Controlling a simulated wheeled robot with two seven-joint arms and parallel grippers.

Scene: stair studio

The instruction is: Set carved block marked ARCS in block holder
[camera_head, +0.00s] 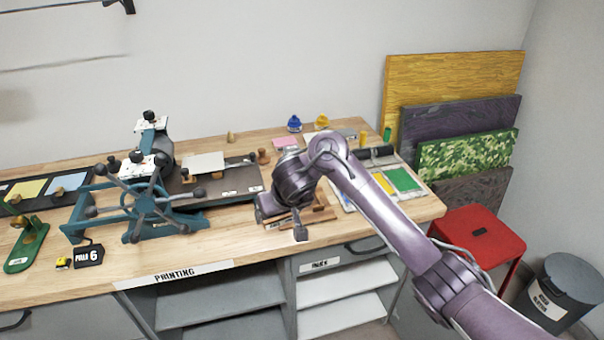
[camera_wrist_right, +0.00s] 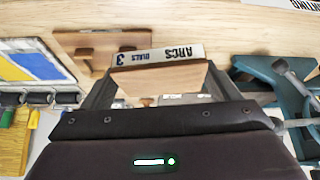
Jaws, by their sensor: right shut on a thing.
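The carved block (camera_wrist_right: 158,80) is wooden, with a white strip marked ARCS along its edge, which reads upside down in the right wrist view. My right gripper (camera_wrist_right: 155,92) is shut on it, one finger at each end. In the head view, my right gripper (camera_head: 270,209) is low over the front right of the bench, largely hidden by its own wrist. A wooden piece with notches, apparently the block holder (camera_wrist_right: 92,44), lies beside the held block; it also shows in the head view (camera_head: 322,212). I cannot tell whether they touch. My left gripper is out of view.
A teal press (camera_head: 150,205) with a spoked wheel stands left on the wooden bench (camera_head: 225,240). Colour sheets (camera_head: 403,180) and a roller (camera_head: 376,152) lie right of the holder. A red stool (camera_head: 480,232) and a dark bin (camera_head: 560,290) stand right of the bench.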

